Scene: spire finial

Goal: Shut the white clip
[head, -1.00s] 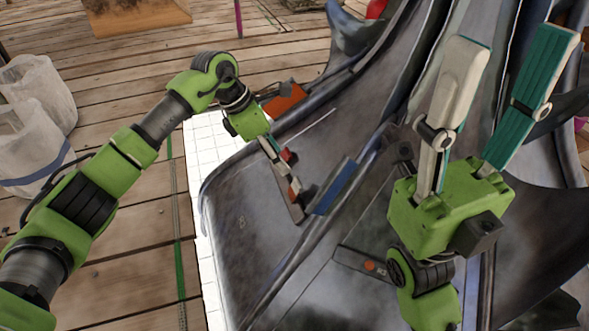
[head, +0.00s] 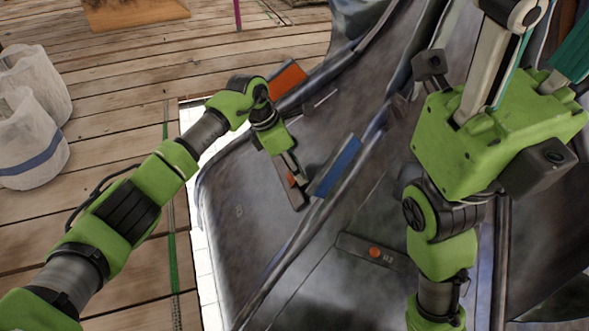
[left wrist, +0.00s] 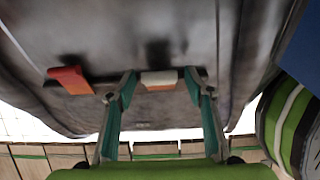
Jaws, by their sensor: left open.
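The white clip (left wrist: 159,79) shows in the left wrist view, on the dark curved surface. My left gripper (left wrist: 159,90) is open, with one fingertip on each side of the clip. I cannot tell whether the fingers touch it. In the head view my left gripper (head: 292,172) is low over the dark panel, beside a blue flap, and I cannot make out the white clip there. My right gripper (head: 535,60) is at the upper right of the head view. Its fingers stand apart, and the tips are cut off by the frame.
An orange flap (head: 288,78) lies beyond my left gripper, and a blue flap (head: 338,167) is close on its right. A dark plate with an orange spot (head: 375,252) lies nearer on the panel (head: 262,215). White sacks (head: 30,145) stand on the plank floor at left.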

